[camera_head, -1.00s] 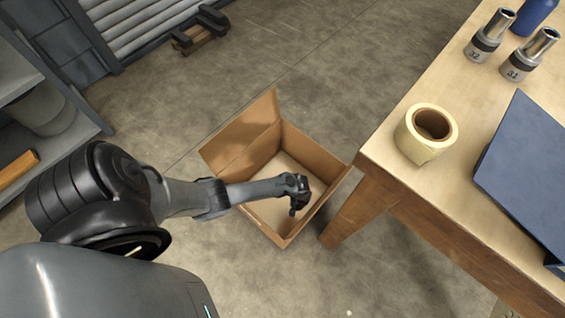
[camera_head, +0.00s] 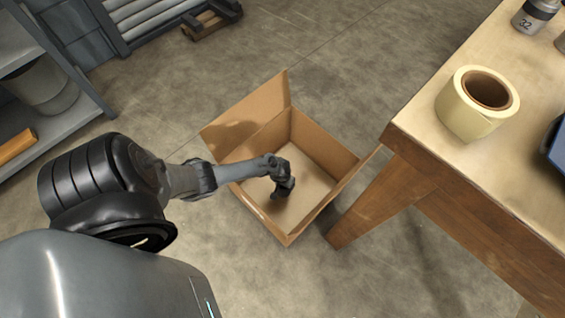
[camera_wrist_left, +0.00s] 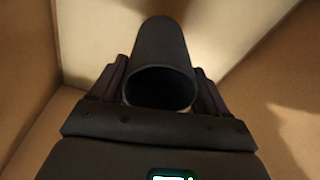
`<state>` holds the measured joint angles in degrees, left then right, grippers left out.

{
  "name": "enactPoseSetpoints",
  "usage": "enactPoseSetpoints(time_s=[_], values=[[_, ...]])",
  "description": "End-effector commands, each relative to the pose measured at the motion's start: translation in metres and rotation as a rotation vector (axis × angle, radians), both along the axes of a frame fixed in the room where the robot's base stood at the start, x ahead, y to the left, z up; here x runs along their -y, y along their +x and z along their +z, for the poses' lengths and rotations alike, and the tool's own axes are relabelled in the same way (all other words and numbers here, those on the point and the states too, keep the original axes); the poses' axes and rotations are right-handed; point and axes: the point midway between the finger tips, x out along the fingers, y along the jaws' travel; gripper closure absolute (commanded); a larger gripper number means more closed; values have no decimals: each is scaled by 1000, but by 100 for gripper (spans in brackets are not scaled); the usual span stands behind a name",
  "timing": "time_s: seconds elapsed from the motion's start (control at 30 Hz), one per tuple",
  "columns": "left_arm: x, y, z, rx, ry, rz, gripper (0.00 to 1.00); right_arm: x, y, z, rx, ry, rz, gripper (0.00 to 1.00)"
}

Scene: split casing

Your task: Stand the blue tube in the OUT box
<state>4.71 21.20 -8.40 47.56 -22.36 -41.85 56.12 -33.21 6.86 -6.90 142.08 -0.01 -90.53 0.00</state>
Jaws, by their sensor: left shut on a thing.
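My left gripper (camera_head: 280,192) reaches down into an open cardboard box (camera_head: 262,206) on the floor. No OUT marking is readable on the box. In the left wrist view the gripper is shut on a tube (camera_wrist_left: 162,45). The tube looks very dark there, so its blue cannot be made out. Its open round mouth faces the camera and its body runs away between the fingers, down towards the box. Whether its far end touches the box floor is hidden. In the head view the tube cannot be told from the dark gripper. My right gripper is not in view.
A wooden workbench (camera_head: 420,140) stands close to the right of the box, with a tape roll (camera_head: 462,118) near its corner and a socket marked 32 (camera_head: 533,17). A grey shelf (camera_head: 75,125) stands at the left.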

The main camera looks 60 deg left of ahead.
Motion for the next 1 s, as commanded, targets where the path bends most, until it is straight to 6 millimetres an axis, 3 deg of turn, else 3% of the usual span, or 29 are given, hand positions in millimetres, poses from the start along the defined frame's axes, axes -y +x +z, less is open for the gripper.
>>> enactPoseSetpoints(time_s=[0.23,0.6,1.0], values=[[-5,-2,-8,0,-1,-1,61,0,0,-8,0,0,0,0],[-5,-2,-44,1,0,-1,61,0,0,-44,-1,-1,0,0],[-5,-2,-45,1,0,0,61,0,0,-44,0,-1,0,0]])
